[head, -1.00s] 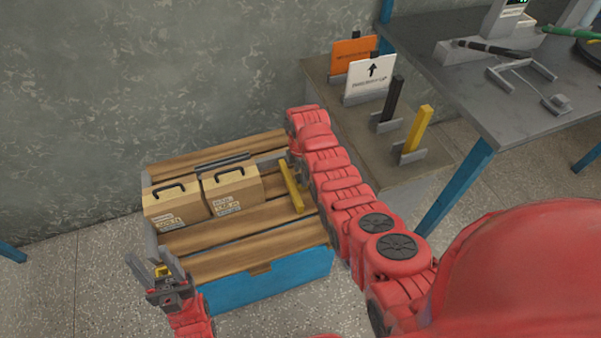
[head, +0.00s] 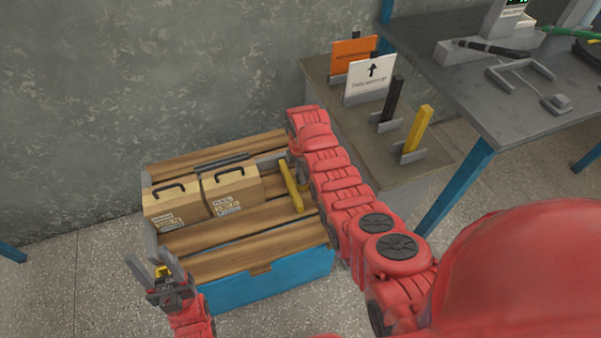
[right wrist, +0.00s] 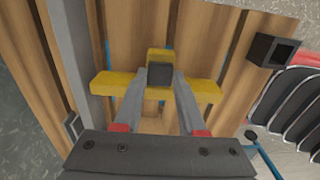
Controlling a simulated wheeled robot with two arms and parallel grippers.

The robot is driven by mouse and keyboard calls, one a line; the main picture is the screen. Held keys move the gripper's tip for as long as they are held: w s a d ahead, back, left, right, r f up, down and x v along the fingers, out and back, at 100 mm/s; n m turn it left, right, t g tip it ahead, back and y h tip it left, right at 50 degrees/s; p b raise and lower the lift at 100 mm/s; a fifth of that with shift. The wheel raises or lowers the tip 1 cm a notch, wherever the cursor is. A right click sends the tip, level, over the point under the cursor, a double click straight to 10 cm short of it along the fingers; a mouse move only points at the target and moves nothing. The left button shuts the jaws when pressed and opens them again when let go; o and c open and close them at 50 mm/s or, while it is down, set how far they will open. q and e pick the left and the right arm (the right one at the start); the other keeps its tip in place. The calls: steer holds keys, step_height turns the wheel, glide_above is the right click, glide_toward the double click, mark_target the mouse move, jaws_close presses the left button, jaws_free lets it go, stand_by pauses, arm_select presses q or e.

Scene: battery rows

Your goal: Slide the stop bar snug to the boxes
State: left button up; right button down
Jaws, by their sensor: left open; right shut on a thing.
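The yellow stop bar (head: 292,190) lies across the wooden slats of the crate, to the right of two cardboard boxes. The left box (head: 177,205) and the right box (head: 232,190) stand side by side with black handles on top. A gap of bare slats shows between the right box and the bar. My left gripper (head: 154,264) is open and empty at the crate's front left corner.
The crate has a blue front (head: 270,280) and grey end rails. To its right, a grey stand (head: 395,170) holds orange and white sign cards, a black bar and a yellow bar. A workbench (head: 520,95) stands at the upper right.

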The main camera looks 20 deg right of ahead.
stand_by(0.6)
steer(key=a, duration=0.9)
steer(key=shift+s, duration=0.25)
steer(key=shift+a, duration=0.1)
steer(key=shift+c, duration=2.4)
jaws_free()
steer(key=shift+w, duration=0.1)
steer(key=shift+r, duration=0.5)
step_height(320, 180, up, 16)
steer(key=p, duration=0.6)
steer(key=shift+r+p, duration=0.2)
steer(key=shift+p, duration=0.1)
